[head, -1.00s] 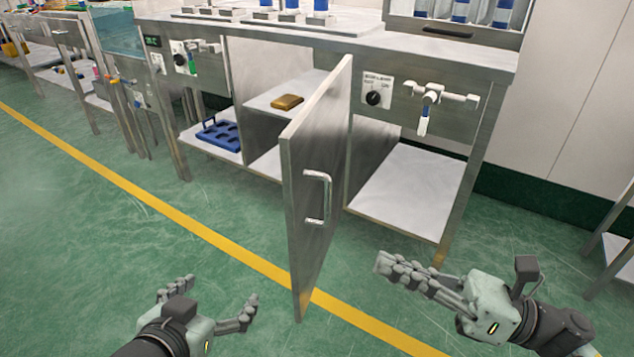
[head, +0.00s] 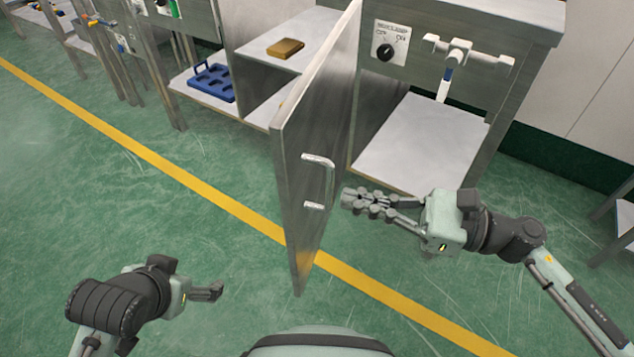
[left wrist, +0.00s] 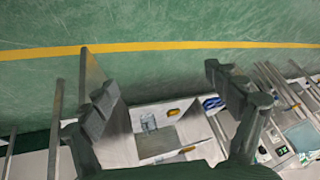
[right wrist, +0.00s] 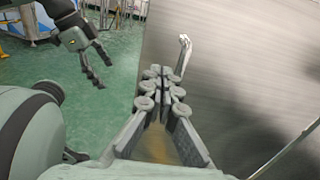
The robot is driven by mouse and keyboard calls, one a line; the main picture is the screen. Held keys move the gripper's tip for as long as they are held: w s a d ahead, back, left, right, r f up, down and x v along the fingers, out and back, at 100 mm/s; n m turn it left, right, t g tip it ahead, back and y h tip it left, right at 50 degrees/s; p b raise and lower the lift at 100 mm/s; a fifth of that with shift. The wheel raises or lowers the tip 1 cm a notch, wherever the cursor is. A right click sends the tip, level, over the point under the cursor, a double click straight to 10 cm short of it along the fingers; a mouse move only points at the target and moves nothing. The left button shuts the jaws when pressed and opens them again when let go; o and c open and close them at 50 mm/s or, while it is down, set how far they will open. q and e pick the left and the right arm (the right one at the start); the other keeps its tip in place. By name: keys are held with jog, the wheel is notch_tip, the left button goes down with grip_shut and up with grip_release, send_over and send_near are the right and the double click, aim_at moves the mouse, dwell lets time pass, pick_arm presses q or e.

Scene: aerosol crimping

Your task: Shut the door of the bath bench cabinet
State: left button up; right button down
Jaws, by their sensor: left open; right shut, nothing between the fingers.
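The steel cabinet door (head: 312,140) stands wide open, jutting out from the bench cabinet (head: 480,130) toward me. Its bar handle (head: 327,182) is on the face turned to the right. My right gripper (head: 350,203) is shut and empty, on the handle side of the door, close to the handle; I cannot tell whether it touches. The right wrist view shows the door face (right wrist: 240,90) and handle (right wrist: 183,55) just beyond its fingertips (right wrist: 160,85). My left gripper (head: 215,291) is open and empty, low and left of the door. The left wrist view also shows the door (left wrist: 92,68).
The green floor left of the door is clear.

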aim_at(297, 186)
jog(key=p+x, duration=0.1)
jog(key=x, duration=0.4)
jog(key=shift+w+a+r, duration=0.1)
jog(key=shift+a+r, duration=0.05)
pick_arm(q)
jog(key=shift+s+a+f+n+g+y, duration=0.15)
jog(key=shift+s+a+f+g, duration=0.2)
jog(key=shift+s+a+g, duration=0.25)
jog(key=shift+s+a+f+n+g+y, duration=0.1)
jog(key=shift+s+a+f+g+y, duration=0.25)
jog(key=shift+s, duration=0.35)
jog(key=shift+s+a+f+n+g, duration=0.1)
jog(key=shift+s+a+f+g, duration=0.3)
jog(key=shift+s+a, duration=0.2)
pick_arm(e)
jog(key=shift+w+a, duration=0.15)
jog(key=shift+a, duration=0.5)
